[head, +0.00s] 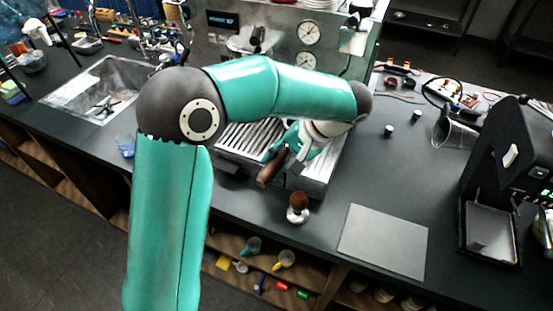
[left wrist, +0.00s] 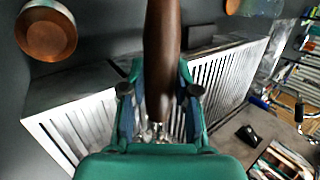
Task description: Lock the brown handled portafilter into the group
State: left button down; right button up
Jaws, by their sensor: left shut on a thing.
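The brown handle of the portafilter (head: 268,172) sticks out toward the front edge of the espresso machine's slatted drip tray (head: 238,147). My left gripper (head: 284,158) is shut on this handle, above the tray. In the left wrist view the brown handle (left wrist: 163,45) runs between the two fingers of the left gripper (left wrist: 160,95). Metal shows at the handle's lower end there, but the basket is hidden. The espresso machine (head: 280,30) stands at the back with two round gauges. My left arm hides part of its front, so I cannot tell how the portafilter sits relative to the group.
A tamper with a brown knob (head: 298,205) stands on the counter in front of the tray; its round top also shows in the left wrist view (left wrist: 47,34). A grey mat (head: 385,240), a metal pitcher (head: 453,133) and a black grinder (head: 505,170) are to the right.

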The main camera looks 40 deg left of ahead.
pick_arm(q)
jog(key=shift+f, duration=0.35)
jog(key=c, duration=0.8)
grip_release()
jog(key=shift+v, duration=5.95)
